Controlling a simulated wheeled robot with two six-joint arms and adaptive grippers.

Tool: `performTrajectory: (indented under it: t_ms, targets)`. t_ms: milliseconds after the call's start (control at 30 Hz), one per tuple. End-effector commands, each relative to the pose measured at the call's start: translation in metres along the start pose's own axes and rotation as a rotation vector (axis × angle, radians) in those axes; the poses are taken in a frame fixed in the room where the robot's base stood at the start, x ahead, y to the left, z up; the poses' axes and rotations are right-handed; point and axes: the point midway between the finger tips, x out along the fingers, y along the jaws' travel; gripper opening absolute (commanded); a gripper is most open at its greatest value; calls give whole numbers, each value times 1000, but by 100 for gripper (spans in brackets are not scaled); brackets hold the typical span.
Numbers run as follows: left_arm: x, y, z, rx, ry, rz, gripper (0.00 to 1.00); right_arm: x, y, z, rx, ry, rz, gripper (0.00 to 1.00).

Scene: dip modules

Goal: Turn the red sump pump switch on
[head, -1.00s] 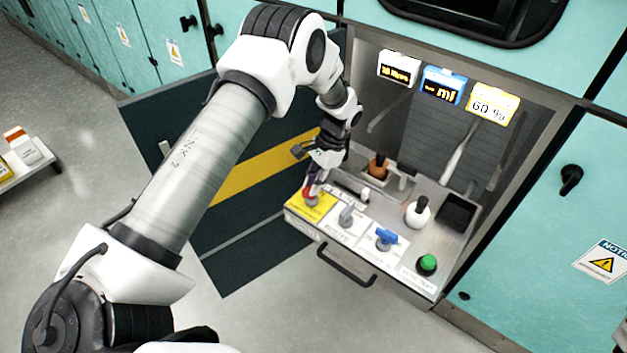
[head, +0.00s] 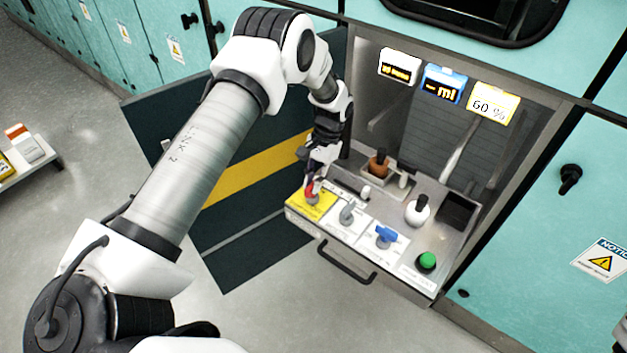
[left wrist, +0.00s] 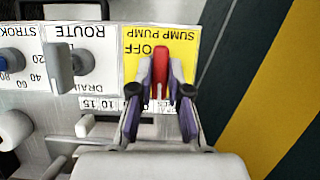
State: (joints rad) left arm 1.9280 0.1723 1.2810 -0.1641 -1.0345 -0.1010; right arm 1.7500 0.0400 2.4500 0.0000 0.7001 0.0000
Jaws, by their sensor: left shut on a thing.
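The red sump pump switch (head: 312,190) sits on a yellow plate (head: 302,208) at the left end of the panel. In the left wrist view the red lever (left wrist: 161,66) stands in front of the yellow plate lettered "SUMP PUMP" and "OFF" (left wrist: 133,62). My left gripper (head: 313,180) reaches down over the switch from above. In the left wrist view its two fingers (left wrist: 160,85) are closed around the lever, one on each side.
Beside the yellow plate are a grey route knob (head: 347,213), a blue valve handle (head: 385,237) and a green button (head: 427,262). Three small displays hang above the panel. An open dark door (head: 235,215) with a yellow stripe stands at the left.

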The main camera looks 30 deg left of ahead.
Motion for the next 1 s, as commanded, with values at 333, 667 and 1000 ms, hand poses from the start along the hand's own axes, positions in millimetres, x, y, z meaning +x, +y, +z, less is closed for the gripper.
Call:
performTrajectory:
  t_ms: [333,667,1000]
  targets:
    - [1,0,0,-1,-1,0,42,0,0,0,0,0,0,40]
    - [-33,0,-1,0,4,-1,42,0,0,0,0,0,0,40]
    - [-110,0,-1,-1,1,0,42,0,0,0,0,0,0,40]
